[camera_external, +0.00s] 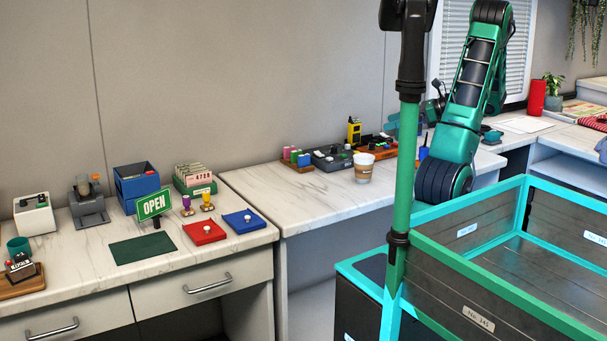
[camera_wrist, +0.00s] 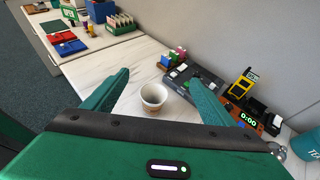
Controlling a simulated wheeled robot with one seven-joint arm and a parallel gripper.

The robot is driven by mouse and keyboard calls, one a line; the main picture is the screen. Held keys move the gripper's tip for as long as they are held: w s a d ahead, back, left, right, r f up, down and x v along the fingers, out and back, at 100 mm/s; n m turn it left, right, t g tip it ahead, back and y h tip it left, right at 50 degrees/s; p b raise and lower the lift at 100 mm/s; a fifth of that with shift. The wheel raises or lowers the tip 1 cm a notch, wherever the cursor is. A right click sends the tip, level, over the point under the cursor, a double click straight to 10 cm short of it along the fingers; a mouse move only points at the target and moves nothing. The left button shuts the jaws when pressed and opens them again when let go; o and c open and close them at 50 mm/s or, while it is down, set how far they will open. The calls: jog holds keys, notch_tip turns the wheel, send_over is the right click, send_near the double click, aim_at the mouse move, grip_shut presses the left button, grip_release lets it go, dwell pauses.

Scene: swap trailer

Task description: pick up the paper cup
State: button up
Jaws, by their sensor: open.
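The paper cup (camera_external: 364,168) is white with a brown band and stands upright on the white marbled counter (camera_external: 325,207), near the wall-side devices. In the wrist view the cup (camera_wrist: 153,97) shows from above, its open rim facing me, between and beyond my two green fingers. My gripper (camera_wrist: 158,85) is open and empty, with the cup apart from both fingers as far as I can see. In the external view my green arm is at the right of the cup, and my fingertips are hard to make out behind my own arm parts.
A dark box with knobs (camera_external: 331,158) and a yellow device (camera_external: 354,131) stand close behind the cup. The counter left of the cup is clear. A blue bin (camera_external: 137,184) stands on the left counter.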

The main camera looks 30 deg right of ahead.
send_near(364, 163)
jog(key=w+d+f, duration=0.1)
jog(key=w+d, duration=0.1)
jog(key=d, duration=0.1)
jog(key=x, duration=0.6)
jog(key=shift+d+f, duration=0.15)
jog(key=shift+x, duration=2.75)
jog(key=c, duration=1.1)
